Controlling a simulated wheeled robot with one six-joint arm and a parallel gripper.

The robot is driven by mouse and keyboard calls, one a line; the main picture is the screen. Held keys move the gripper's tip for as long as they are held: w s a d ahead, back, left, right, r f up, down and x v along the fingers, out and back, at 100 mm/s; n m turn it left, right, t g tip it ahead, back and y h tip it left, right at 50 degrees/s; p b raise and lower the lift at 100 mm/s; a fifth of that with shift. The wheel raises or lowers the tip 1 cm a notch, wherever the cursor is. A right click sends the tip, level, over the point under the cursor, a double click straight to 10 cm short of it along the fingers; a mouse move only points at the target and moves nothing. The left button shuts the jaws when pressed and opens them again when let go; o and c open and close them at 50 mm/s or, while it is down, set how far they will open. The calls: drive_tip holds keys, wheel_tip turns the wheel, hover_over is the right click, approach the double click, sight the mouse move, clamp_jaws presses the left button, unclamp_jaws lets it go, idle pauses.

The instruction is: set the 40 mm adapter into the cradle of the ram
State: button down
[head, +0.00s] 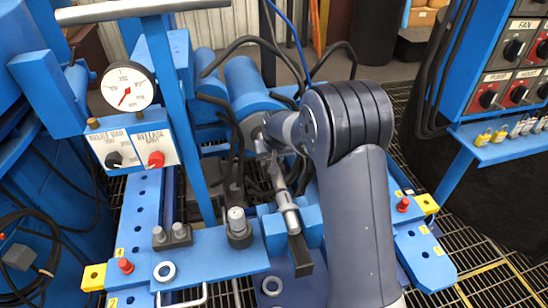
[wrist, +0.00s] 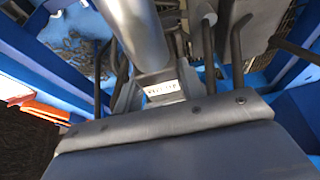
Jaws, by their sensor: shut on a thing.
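My gripper (head: 264,148) is at the end of my dark arm, in front of the blue cylinder of the ram (head: 243,82) in the head view. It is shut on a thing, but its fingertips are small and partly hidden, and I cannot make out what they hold. I cannot clearly identify the 40 mm adapter or the cradle. A stepped grey fitting (head: 239,226) stands on the front blue shelf, with two smaller fittings beside it on the left. In the wrist view a large grey cylinder (wrist: 146,35) and a small white label fill the middle, and the fingertips do not show.
A silver tube (head: 286,211) with a dark bar lies just below my gripper. A pressure gauge (head: 128,87) and valve box (head: 136,148) stand on the left. Black hoses (head: 237,43) arch around the ram. A switch panel (head: 512,75) is at the right.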

drive_tip(key=c, duration=1.2)
unclamp_jaws()
drive_tip(key=shift+w+f, duration=0.1)
drive_tip(key=o, duration=0.4)
drive_tip(key=shift+f, duration=0.25)
drive_tip(key=shift+r+p, duration=0.6)
drive_tip(key=shift+r, duration=0.25)
drive_tip(key=p+v, duration=0.1)
drive_tip(key=v, duration=0.1)
drive_tip(key=p+v, duration=0.1)
drive_tip(key=v, duration=0.1)
drive_tip(key=p+v, duration=0.1)
drive_tip(key=v, duration=0.1)
drive_tip(key=shift+s+a+r+p, duration=0.15)
drive_tip(key=shift+s+a+p, duration=0.2)
drive_tip(key=shift+p, duration=0.05)
drive_tip(key=shift+s+d+r, duration=0.2)
drive_tip(key=shift+d+r, duration=0.05)
drive_tip(key=shift+r, duration=0.05)
drive_tip(key=shift+w+d, duration=0.1)
drive_tip(key=shift+d, duration=0.05)
drive_tip(key=shift+f, duration=0.1)
